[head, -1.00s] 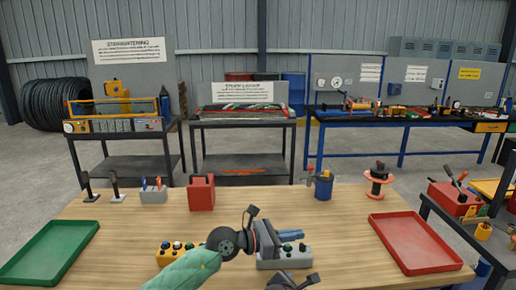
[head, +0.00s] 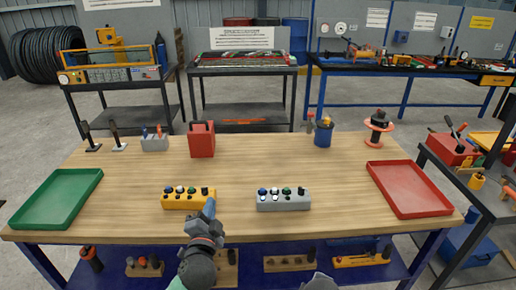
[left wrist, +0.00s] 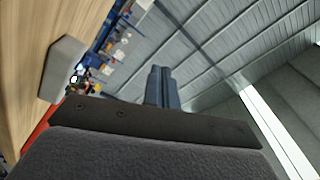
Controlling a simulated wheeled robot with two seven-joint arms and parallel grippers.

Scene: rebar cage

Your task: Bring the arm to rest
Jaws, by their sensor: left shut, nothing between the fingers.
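My left gripper (head: 209,207) points forward from the bottom of the head view, over the front edge of the wooden table (head: 250,160). Its tip overlaps the lower right end of a yellow block with several knobs (head: 176,202); I cannot tell whether they touch. In the left wrist view the two blue-grey fingers (left wrist: 163,88) are together with nothing between them. A grey block with several knobs (head: 283,203) sits to the right, apart from the gripper. A small grey part of my own body shows at the bottom edge; no right fingers show.
A green tray (head: 60,224) is at the table's left, a red tray (head: 412,213) at its right. A red can (head: 201,142), a blue cup (head: 324,134) and an orange spool (head: 378,138) stand at the back. A lower shelf (head: 340,252) holds several blocks. The table's middle is clear.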

